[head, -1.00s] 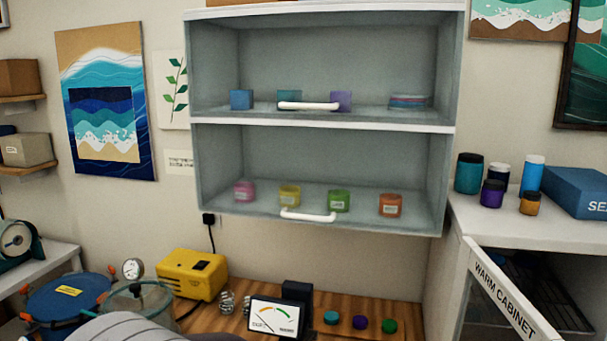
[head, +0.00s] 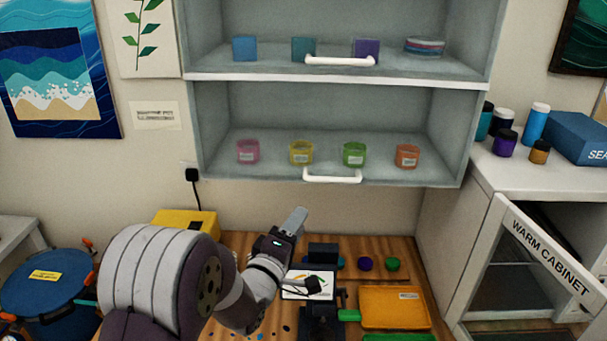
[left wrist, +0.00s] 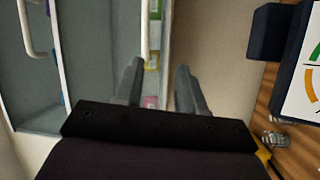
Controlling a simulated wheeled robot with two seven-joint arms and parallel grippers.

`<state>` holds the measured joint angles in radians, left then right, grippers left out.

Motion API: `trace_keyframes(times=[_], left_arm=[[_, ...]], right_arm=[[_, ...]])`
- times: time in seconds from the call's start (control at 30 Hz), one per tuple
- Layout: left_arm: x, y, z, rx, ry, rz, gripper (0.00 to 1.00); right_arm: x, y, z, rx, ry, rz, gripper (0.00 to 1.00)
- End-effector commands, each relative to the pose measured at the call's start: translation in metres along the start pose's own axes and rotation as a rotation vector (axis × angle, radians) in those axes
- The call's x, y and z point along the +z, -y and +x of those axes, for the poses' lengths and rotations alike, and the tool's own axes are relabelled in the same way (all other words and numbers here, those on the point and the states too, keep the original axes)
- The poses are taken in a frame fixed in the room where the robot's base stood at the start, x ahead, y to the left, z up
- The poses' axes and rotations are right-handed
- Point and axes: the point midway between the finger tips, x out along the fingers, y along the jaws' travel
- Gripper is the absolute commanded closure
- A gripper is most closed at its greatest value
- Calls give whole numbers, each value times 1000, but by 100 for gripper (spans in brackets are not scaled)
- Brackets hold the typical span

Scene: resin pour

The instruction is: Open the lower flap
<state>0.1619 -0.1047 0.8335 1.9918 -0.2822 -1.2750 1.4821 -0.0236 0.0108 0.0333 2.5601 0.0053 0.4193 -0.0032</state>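The wall cabinet (head: 205,135) has two compartments, seen through their fronts. The lower flap's white bar handle (head: 332,176) runs along its bottom edge; the lower flap looks shut. Pink, yellow, green and orange jars stand behind it. The upper flap has a like handle (head: 340,61). My left gripper (head: 296,218) points up, below and slightly left of the lower handle, not touching it. In the left wrist view its two fingers (left wrist: 160,84) are apart and empty, with the lower handle (left wrist: 146,28) beyond them. My right gripper is not in view.
Below are a wooden bench (head: 405,274) with a meter (head: 308,285), an orange tray (head: 394,308) and small jars. A yellow box (head: 187,223) is at left. The warm cabinet (head: 548,255) has its door ajar at right. Clear wall lies under the wall cabinet.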

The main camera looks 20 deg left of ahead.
Motion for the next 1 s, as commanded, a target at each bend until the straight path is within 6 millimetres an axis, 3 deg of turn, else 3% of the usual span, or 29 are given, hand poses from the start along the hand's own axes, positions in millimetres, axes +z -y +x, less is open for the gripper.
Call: trace_keyframes(times=[0.13,0.23,0.5,0.63,0.8,1.0], left_arm=[[0,-15,3,66,3,-127,61],[0,-18,18,64,4,-136,61],[-1,-24,87,62,2,-133,61],[-1,-23,110,62,1,-132,61],[-1,-21,124,61,1,-132,61],[0,-20,126,61,0,-131,61]], right_arm=[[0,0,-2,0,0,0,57],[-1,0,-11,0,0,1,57],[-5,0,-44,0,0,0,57],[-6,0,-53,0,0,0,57],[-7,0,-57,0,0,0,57],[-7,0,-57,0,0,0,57]])
